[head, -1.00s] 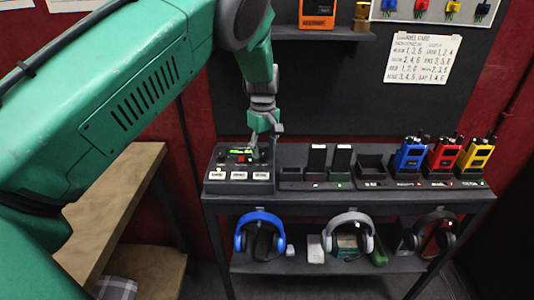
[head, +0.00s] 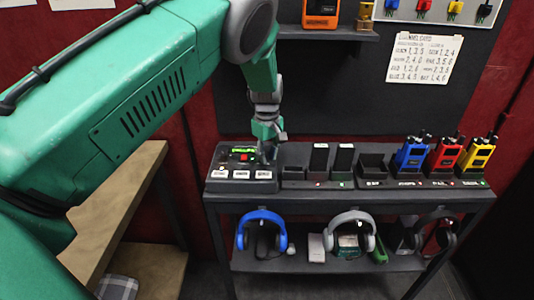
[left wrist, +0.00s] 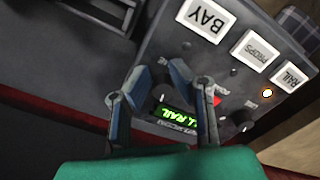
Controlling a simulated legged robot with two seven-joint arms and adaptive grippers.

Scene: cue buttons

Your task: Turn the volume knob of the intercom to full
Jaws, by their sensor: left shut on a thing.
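The intercom (head: 242,174) is a dark grey box at the left end of the long shelf top. It has a green lit display (left wrist: 188,119), a red button (left wrist: 217,100) and white buttons marked BAY, PROPS and RAIL. My left gripper (head: 267,148) reaches down to the right part of its panel. In the left wrist view my left gripper (left wrist: 158,76) has its two fingers around a dark knob (left wrist: 151,79), shut on it. The fingers partly hide the knob, and I cannot read its setting.
Dark charging slots stand right of the intercom, then blue (head: 411,156), red (head: 443,157) and yellow (head: 476,156) radios. A wooden table (head: 118,205) is at the left.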

